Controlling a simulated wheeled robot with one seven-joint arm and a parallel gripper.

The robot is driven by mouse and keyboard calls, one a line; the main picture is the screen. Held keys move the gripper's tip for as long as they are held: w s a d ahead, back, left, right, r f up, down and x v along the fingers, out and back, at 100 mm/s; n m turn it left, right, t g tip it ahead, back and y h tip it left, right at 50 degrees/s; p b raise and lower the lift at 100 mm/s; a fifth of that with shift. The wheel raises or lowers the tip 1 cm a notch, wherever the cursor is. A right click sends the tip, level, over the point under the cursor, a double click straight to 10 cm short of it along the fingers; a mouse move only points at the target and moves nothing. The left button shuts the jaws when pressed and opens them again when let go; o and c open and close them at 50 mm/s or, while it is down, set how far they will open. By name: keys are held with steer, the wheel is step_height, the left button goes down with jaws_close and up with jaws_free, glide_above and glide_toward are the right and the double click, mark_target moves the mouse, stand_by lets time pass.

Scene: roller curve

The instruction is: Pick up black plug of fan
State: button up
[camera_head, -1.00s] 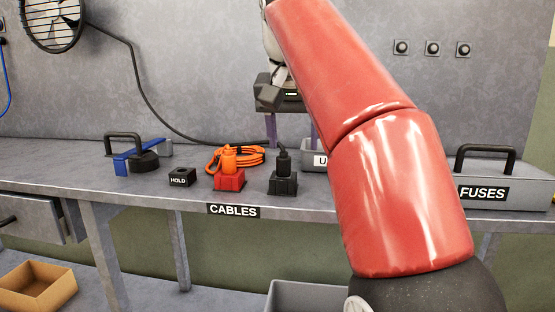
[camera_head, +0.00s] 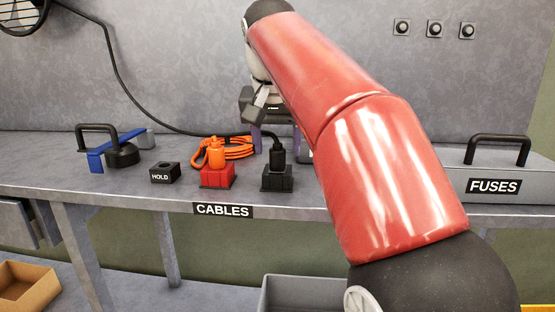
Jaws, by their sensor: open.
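The black plug (camera_head: 277,156) stands upright in a black square holder (camera_head: 278,180) on the bench. Its black cable (camera_head: 118,75) runs from the fan (camera_head: 20,14) at the upper left, down the wall and along the bench to the plug's top. My gripper (camera_head: 277,138) is open, its purple fingers pointing down. In the picture the fingers lie to either side of the plug's top, seemingly behind it. I cannot tell the exact gap, and the right finger is partly hidden by my red arm.
An orange plug (camera_head: 216,158) with a coiled orange cable stands in a red holder (camera_head: 217,177), left of the black one. An empty black HOLD block (camera_head: 165,173) and a blue-and-black tool (camera_head: 117,154) lie farther left. A grey FUSES box (camera_head: 510,178) is at right.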

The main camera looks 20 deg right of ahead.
steer(key=shift+x, duration=0.8)
steer(key=c, duration=1.1)
steer(key=shift+o, duration=0.2)
steer(key=shift+r, duration=0.15)
